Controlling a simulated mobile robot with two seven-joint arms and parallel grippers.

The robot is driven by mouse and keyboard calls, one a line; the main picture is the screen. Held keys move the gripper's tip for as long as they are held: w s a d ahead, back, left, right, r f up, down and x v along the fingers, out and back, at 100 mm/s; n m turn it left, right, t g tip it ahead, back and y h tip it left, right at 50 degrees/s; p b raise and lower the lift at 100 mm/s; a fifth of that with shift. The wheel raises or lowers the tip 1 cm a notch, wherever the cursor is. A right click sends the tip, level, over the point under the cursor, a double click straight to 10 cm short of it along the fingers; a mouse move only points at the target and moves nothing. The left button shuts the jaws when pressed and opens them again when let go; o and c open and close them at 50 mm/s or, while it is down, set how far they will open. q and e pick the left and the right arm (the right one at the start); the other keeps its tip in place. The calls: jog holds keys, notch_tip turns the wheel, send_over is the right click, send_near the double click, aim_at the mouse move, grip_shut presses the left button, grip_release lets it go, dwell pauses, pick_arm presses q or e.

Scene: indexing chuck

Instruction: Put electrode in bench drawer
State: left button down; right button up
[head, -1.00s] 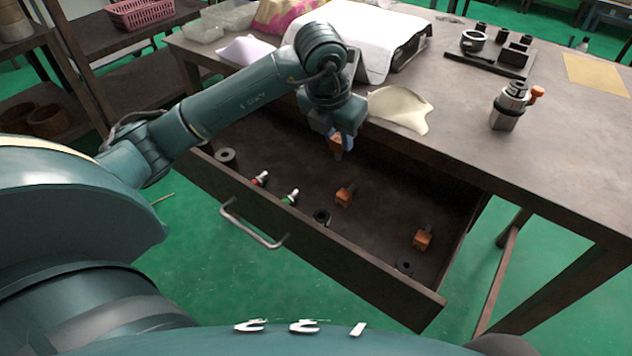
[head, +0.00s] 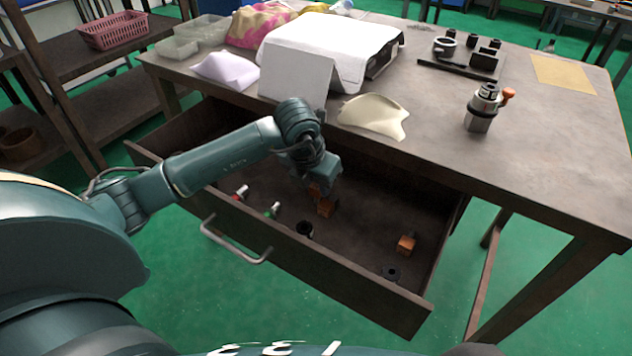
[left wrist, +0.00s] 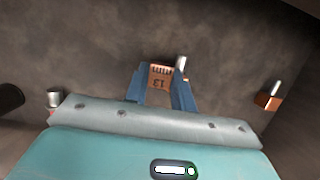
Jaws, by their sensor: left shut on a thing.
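My left gripper (head: 318,185) is low inside the open bench drawer (head: 365,298). In the head view the held electrode is mostly hidden by the gripper. My right gripper is not in view.
The drawer also holds a red-collared part (head: 241,192), a green-collared part (head: 273,210) and dark rings (head: 391,273). On the bench (head: 540,150) stand a chuck with an orange handle (head: 482,108) and a cloth-covered box (head: 325,45). The drawer's right rear floor is clear.

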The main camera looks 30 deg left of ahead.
pick_arm(q)
jog(key=shift+f, duration=0.15)
jog(key=c, duration=1.2)
grip_release()
jog(key=shift+o, duration=0.2)
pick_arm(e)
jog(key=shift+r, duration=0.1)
pick_arm(q)
jog(key=shift+r, duration=0.25)
jog(key=v, duration=1.2)
jog(key=shift+p, duration=0.45)
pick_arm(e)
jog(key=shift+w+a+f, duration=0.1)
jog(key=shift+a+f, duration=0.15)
pick_arm(q)
jog(key=shift+f, duration=0.1)
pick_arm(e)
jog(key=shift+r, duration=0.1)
